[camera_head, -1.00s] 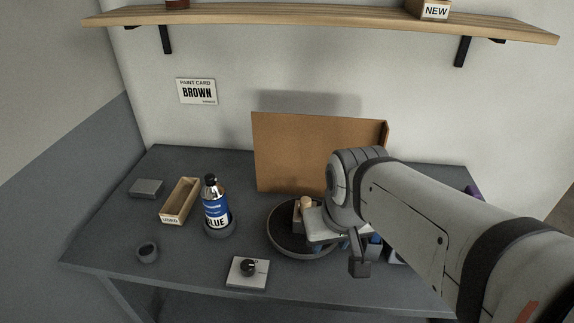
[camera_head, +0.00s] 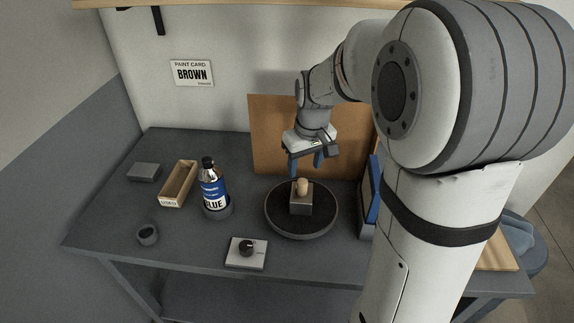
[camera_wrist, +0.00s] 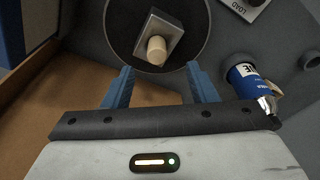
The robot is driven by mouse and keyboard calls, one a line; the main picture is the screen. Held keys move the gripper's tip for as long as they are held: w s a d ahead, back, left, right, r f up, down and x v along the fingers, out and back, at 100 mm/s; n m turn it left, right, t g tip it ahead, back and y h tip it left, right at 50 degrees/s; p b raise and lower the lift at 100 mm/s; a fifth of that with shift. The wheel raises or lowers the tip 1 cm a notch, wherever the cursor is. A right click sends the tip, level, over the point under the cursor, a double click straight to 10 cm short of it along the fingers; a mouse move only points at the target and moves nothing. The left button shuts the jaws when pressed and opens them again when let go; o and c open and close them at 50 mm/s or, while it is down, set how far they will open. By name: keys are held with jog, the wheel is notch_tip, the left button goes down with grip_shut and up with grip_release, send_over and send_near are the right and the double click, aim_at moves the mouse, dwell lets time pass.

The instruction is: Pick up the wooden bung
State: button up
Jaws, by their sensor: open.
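The wooden bung (camera_head: 302,185) is a small pale cylinder on top of a grey metal block (camera_head: 300,206). The block stands on a round dark turntable (camera_head: 272,222) with a raised rim. My gripper (camera_head: 306,164) is above and slightly behind the bung, with its blue fingers apart and empty. In the wrist view the bung (camera_wrist: 157,50) shows just beyond the open fingertips (camera_wrist: 160,68), roughly midway between them. The block (camera_wrist: 158,30) and turntable also show there. The bung is apart from the fingers and nothing hides it.
A brown board (camera_head: 268,140) stands behind the turntable. A blue-labelled bottle (camera_head: 212,190) sits in a holder to the left, near a "USED" tray (camera_head: 178,184). A plate with a black knob (camera_head: 246,252) lies in front. A blue-faced upright object (camera_head: 370,200) stands right of the turntable.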

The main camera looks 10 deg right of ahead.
aim_at(302, 180)
jog(key=shift+w+f, duration=0.5)
jog(key=shift+w, duration=0.1)
jog(key=f, duration=0.2)
jog(key=f+p, duration=0.1)
jog(key=f, duration=0.2)
jog(key=w+f, duration=0.1)
jog(key=f, duration=0.1)
jog(key=shift+f, duration=0.15)
jog(key=c, duration=1.1)
